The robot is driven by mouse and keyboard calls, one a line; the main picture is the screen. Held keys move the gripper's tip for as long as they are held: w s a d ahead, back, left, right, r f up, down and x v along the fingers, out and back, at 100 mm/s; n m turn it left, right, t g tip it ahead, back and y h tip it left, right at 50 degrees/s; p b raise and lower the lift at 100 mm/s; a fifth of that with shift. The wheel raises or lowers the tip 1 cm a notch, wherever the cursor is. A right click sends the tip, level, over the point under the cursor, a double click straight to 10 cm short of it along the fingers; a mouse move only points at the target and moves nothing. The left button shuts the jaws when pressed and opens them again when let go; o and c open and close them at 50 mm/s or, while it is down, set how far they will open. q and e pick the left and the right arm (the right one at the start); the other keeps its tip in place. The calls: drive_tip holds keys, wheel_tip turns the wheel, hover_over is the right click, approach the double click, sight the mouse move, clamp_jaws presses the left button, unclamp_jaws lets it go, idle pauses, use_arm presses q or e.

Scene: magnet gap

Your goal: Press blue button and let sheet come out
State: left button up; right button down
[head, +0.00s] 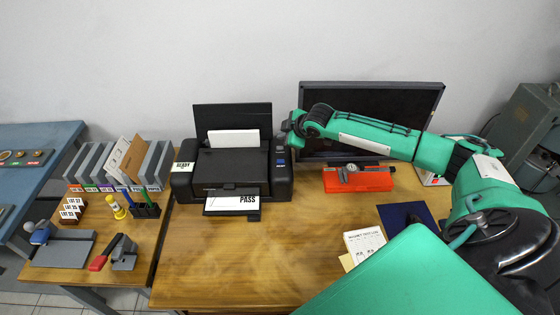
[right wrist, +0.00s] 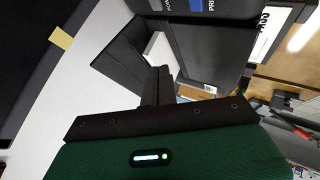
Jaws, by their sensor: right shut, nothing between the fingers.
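The black printer (head: 232,165) stands on the wooden desk, with white paper (head: 234,138) in its rear feed. Its blue button (head: 280,162) is on the right-hand panel; in the right wrist view the blue button (right wrist: 202,4) is at the top edge, partly cut off. A white sheet (head: 228,204) marked PASS lies at the front output. My right gripper (head: 287,132) is above and behind the printer's right panel, apart from the button. In the right wrist view its fingers (right wrist: 156,84) are shut and empty. My left gripper is out of view.
A dark monitor (head: 400,98) and an orange case (head: 358,181) with a caliper are right of the printer. A log sheet (head: 366,243) and a dark blue mat (head: 405,215) lie in front. The desk's front left is clear.

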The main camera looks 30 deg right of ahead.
drive_tip(key=b, duration=0.7)
hover_over(283, 162)
drive_tip(key=shift+f, duration=4.35)
drive_tip(key=shift+f, duration=0.15)
drive_tip(key=shift+f, duration=0.25)
